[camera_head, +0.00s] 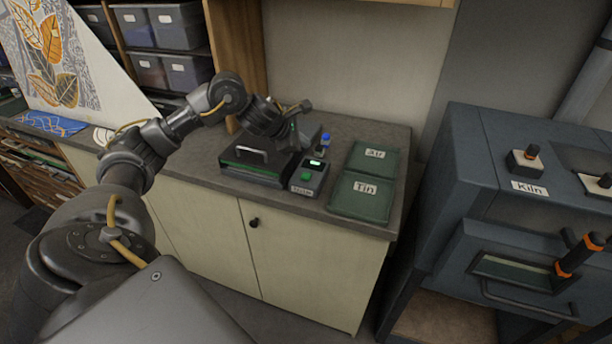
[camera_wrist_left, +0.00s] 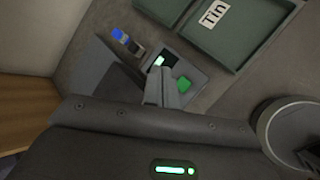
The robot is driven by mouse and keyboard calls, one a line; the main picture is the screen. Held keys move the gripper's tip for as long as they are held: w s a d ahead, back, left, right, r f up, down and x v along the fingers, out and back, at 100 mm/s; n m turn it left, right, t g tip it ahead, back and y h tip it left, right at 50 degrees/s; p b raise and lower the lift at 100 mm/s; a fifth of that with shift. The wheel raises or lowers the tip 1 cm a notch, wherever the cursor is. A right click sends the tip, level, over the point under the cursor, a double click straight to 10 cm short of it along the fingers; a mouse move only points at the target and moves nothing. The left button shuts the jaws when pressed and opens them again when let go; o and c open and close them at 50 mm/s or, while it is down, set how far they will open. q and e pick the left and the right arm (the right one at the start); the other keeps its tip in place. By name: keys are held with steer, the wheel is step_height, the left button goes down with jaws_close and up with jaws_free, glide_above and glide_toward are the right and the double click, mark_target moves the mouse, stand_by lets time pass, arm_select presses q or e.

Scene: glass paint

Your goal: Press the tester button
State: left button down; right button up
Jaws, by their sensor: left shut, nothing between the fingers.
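The tester (camera_head: 305,189) is a small dark box with a label on its front, a lit display and a green button (camera_head: 306,178) on top. In the left wrist view the green button (camera_wrist_left: 183,84) shows clear, just right of the fingers. My left gripper (camera_head: 297,141) is shut and empty, above and behind the tester. Its closed fingers (camera_wrist_left: 158,88) overlap part of the tester in the wrist view; I cannot tell the exact gap. My right gripper is not in view.
Trays labelled "Air" (camera_head: 375,168) and "Tin" (camera_head: 347,208) lie to the right. A blue-grey kiln (camera_head: 480,170) stands further right.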

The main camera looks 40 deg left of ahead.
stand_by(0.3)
arm_select(q)
steer(key=b, duration=0.6)
glide_above(303, 177)
step_height(303, 177, down, 7)
steer(key=shift+f, duration=0.2)
steer(key=shift+f+b, duration=0.7)
steer(key=shift+f, duration=0.05)
steer(key=shift+f, duration=0.1)
stand_by(1.0)
steer(key=shift+f+b, duration=0.25)
steer(key=shift+b, duration=0.25)
steer(key=shift+f+b, duration=0.55)
stand_by(0.5)
stand_by(0.4)
steer(key=shift+r+p, duration=0.7)
steer(key=shift+r, duration=0.25)
